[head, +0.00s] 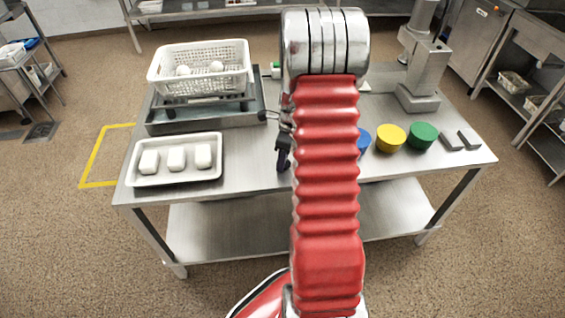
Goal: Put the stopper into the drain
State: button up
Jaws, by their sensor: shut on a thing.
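My red arm stands upright in the middle of the head view and hides much of the table. A dark part of my gripper (283,156) shows at the arm's left edge, above the table's front half. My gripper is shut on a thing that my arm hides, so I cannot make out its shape. I cannot pick out the stopper. A shallow grey metal basin (165,126) sits at the table's back left, with a small fitting (263,115) at its right side. No drain opening can be made out; the basket covers part of the basin.
A white perforated basket (200,82) with pale round items stands over the basin. A white tray (177,177) with three white blocks lies in front.

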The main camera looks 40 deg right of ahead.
jog(key=shift+r, duration=0.1)
notch_tip(320, 180, up, 10)
jog(key=shift+f, duration=0.1)
dwell(0.3)
jog(key=shift+n, duration=0.3)
dwell(0.6)
